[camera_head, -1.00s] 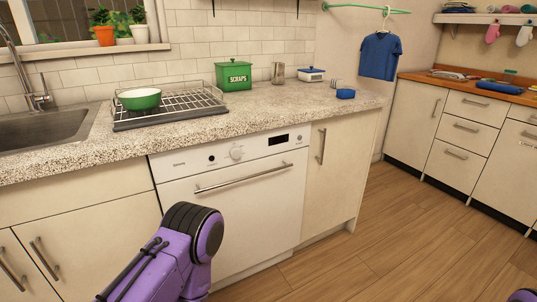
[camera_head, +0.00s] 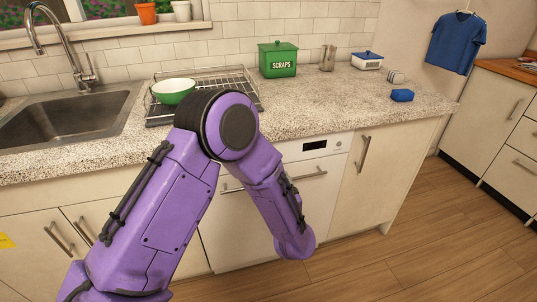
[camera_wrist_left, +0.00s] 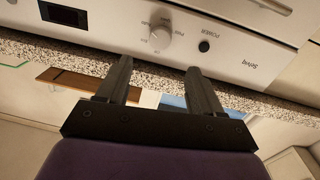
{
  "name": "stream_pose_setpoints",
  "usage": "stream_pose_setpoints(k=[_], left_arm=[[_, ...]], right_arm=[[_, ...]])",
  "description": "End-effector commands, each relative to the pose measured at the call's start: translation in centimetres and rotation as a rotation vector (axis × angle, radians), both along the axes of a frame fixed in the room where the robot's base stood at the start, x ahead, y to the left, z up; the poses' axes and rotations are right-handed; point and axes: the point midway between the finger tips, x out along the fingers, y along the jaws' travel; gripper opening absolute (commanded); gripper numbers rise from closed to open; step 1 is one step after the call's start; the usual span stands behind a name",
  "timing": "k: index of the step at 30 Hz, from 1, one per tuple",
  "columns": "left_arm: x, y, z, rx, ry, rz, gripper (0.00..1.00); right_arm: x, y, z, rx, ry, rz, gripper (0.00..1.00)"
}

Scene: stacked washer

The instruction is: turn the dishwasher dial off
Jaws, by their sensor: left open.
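The white dishwasher (camera_head: 318,170) is under the counter in the head view, partly covered by my left arm. My right gripper is in neither view.
The dishwasher handle (camera_head: 310,176) runs below the panel. The granite counter (camera_head: 335,105) overhangs above, holding a dish rack (camera_head: 245,98), a green bowl (camera_head: 174,91) and a green scraps box (camera_head: 278,59). Open wood floor (camera_head: 440,245) lies to the right.

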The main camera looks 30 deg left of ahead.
Motion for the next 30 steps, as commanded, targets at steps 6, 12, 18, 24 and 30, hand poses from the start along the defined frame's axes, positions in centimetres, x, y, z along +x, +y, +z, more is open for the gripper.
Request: stream_pose_setpoints(k=[6, 12, 18, 24, 30], left_arm=[[3.2, 3.5, -0.2, -0.001, 0.002, 0.003, 0.66], [5.9, 6.0, -0.3, -0.002, 0.003, -0.003, 0.66], [6.7, 6.8, -0.4, 0.001, 0.005, -0.007, 0.66], [6.7, 6.8, -0.4, 0.001, 0.005, -0.007, 0.63], [6.7, 6.8, -0.4, 0.0, 0.005, -0.007, 0.1]], right_arm=[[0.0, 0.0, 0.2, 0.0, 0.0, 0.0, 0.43], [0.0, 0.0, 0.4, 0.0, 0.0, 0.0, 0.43], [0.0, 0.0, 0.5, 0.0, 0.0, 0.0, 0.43], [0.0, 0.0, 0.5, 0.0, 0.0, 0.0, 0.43], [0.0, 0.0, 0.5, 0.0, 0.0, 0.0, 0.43]])
